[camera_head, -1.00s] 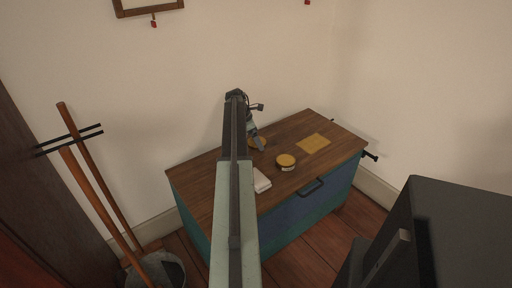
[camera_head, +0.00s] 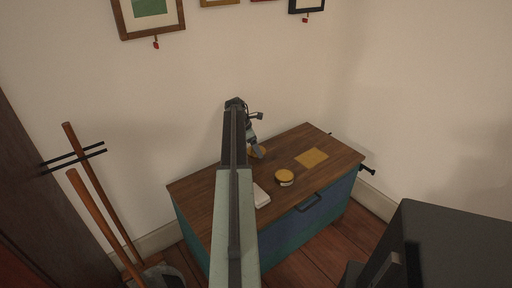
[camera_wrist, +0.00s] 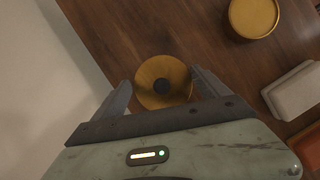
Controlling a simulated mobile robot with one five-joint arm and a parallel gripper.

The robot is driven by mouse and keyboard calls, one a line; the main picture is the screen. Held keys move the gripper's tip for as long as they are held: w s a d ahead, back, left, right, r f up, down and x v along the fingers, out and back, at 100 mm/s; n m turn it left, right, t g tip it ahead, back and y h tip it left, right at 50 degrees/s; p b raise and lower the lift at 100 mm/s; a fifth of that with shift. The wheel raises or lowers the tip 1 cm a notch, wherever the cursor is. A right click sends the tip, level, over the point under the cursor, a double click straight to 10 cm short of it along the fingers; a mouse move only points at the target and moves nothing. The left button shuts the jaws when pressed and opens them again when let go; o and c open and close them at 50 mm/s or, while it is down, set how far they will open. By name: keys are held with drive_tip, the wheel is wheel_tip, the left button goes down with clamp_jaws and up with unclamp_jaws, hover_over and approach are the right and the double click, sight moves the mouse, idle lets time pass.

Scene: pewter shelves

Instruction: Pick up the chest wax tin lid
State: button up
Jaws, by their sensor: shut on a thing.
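In the head view the lid (camera_head: 260,150) shows at the end of my arm, over the back part of the wooden chest top (camera_head: 215,190), partly hidden by my gripper (camera_head: 256,150). I cannot tell exactly how far it is above the wood.
A round tin with a yellow top (camera_head: 285,176), a white block (camera_head: 261,196) and a flat yellow sheet (camera_head: 312,158) lie on the chest. Long-handled tools (camera_head: 100,215) lean at the left. A dark box-shaped thing (camera_head: 445,245) stands at the lower right.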

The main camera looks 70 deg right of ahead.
drive_tip(key=s+a, duration=0.2)
drive_tip(key=a, duration=0.2)
drive_tip(key=s+a+r, duration=0.1)
drive_tip(key=s+a, duration=0.2)
drive_tip(key=a, duration=0.2)
drive_tip(key=s+a+p, duration=0.1)
drive_tip(key=s+a, duration=0.1)
drive_tip(key=a, duration=0.3)
drive_tip(key=shift+s+r, duration=0.15)
drive_tip(key=shift+s, duration=0.05)
drive_tip(key=shift+w, duration=0.15)
